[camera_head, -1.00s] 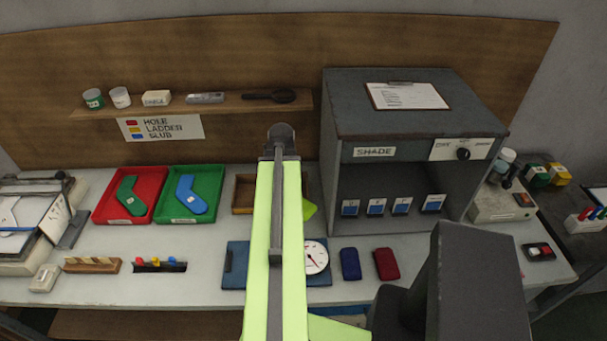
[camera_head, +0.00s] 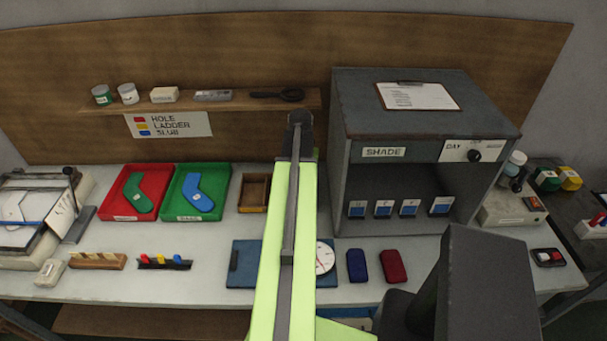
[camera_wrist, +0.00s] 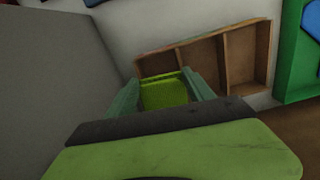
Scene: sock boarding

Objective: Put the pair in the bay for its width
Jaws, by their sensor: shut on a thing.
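My gripper (camera_wrist: 163,88) is shut on a yellow-green folded pair (camera_wrist: 163,94), held between its two green fingers in the wrist view. A wooden divided box (camera_wrist: 244,88) lies just beyond, with several bays side by side. The pair overlaps the box's left bay in that view; I cannot tell whether it is inside or above it. In the head view the box (camera_head: 252,209) stands right of the green tray, partly hidden behind my arm. The pair and the fingertips are hidden there.
A red tray (camera_head: 114,211) and a green tray (camera_head: 172,213) each hold a sock shape. A grey shade cabinet (camera_head: 352,190) stands close on the right. A blue board with a dial (camera_head: 245,265), a blue item (camera_head: 357,266) and a red item (camera_head: 393,266) lie in front.

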